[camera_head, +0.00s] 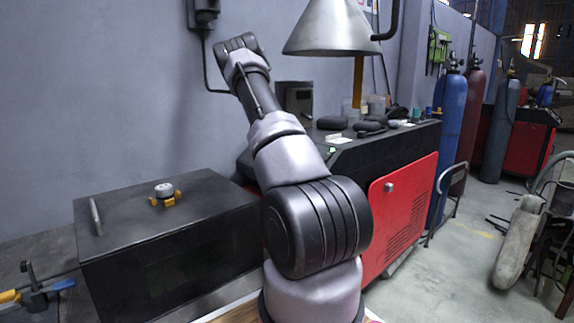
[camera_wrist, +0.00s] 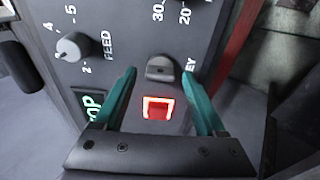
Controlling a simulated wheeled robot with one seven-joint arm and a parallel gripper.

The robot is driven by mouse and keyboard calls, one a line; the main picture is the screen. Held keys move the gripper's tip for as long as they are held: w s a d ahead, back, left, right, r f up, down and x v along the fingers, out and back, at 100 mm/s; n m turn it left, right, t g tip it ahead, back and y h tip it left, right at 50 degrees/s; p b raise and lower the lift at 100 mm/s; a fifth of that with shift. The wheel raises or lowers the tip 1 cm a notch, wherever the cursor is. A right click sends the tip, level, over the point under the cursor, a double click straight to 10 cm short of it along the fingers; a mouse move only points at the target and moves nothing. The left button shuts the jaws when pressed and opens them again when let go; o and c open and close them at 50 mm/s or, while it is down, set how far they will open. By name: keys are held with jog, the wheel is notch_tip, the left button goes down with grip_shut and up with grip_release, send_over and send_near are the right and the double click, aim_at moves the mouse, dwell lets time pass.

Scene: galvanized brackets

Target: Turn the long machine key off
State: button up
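In the wrist view, a grey key knob (camera_wrist: 160,69) sits on a dark control panel, with the partly hidden letters "EY" beside it. My gripper (camera_wrist: 159,74) is open, its two teal fingers apart, with the tips on either side of the knob in the picture. Nothing is held between them. I cannot tell how far the tips are from the panel or whether they touch the knob. A red square with a bright lit border (camera_wrist: 158,108) shows between the fingers, below the knob. In the head view my arm hides the gripper, and I cannot make out the key.
On the panel, a feed knob (camera_wrist: 73,47) is at left and a green-lit label (camera_wrist: 91,104) is partly behind the left finger. In the head view, a black box (camera_head: 160,235) stands left, a red-and-black cabinet (camera_head: 405,205) right, and a lamp shade (camera_head: 335,28) hangs above.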

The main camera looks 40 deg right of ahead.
jog(key=shift+r, duration=0.1)
jog(key=v, duration=1)
jog(key=shift+a+r, duration=0.2)
jog(key=shift+r, duration=0.05)
jog(key=shift+s, duration=0.1)
